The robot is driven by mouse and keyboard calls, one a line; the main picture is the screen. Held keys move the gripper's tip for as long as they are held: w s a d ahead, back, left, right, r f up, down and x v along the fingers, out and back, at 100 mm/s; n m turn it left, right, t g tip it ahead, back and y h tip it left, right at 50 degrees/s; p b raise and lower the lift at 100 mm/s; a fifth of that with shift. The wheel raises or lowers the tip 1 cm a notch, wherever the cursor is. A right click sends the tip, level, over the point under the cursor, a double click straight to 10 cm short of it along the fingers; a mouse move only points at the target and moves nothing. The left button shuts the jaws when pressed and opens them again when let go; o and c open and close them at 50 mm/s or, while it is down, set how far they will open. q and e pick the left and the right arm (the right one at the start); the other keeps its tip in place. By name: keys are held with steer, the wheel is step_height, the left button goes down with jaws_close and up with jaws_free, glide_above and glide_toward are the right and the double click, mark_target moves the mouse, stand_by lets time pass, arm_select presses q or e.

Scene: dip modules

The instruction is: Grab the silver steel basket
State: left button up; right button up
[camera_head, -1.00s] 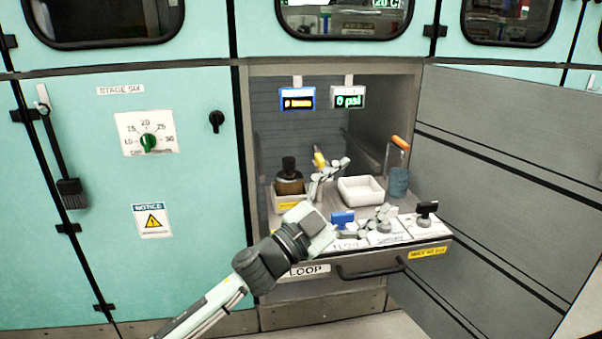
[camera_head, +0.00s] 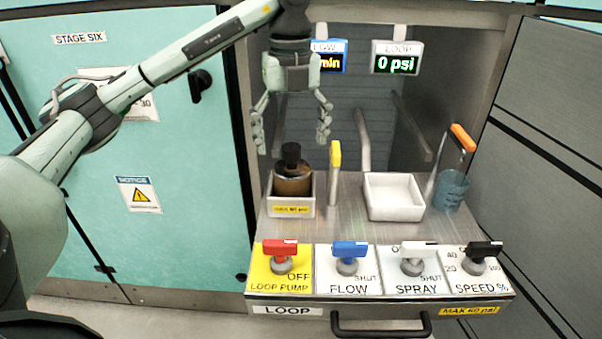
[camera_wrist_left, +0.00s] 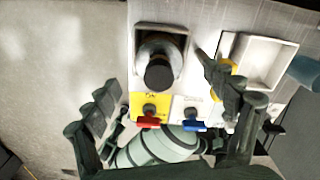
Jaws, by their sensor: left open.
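No plainly silver basket stands out. A blue-grey cup-like basket (camera_head: 452,190) with an upright orange handle (camera_head: 463,138) stands at the right of the drawer top. In the left wrist view only part of it shows at the right edge (camera_wrist_left: 305,72). My left gripper (camera_head: 291,128) is open and empty, fingers pointing down, above a dark-capped brown bottle (camera_head: 292,182) at the left of the drawer, well away from the blue-grey basket. The left wrist view shows the spread fingers (camera_wrist_left: 163,88) with the bottle's black cap (camera_wrist_left: 160,73) between them. My right gripper is out of view.
A white square tray (camera_head: 394,214) and a yellow-handled upright tool (camera_head: 335,160) stand between bottle and basket. Red (camera_head: 281,249), blue (camera_head: 350,250), white (camera_head: 416,249) and black (camera_head: 479,251) valve handles line the front. An open grey door (camera_head: 545,150) borders the right.

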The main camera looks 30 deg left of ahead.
mark_target(291, 169)
arm_select(q)
step_height(291, 169, down, 7)
steer(key=shift+a, duration=0.1)
stand_by(0.3)
steer(key=shift+c, duration=0.6)
steer(key=c, duration=1.3)
steer(key=shift+r, duration=0.1)
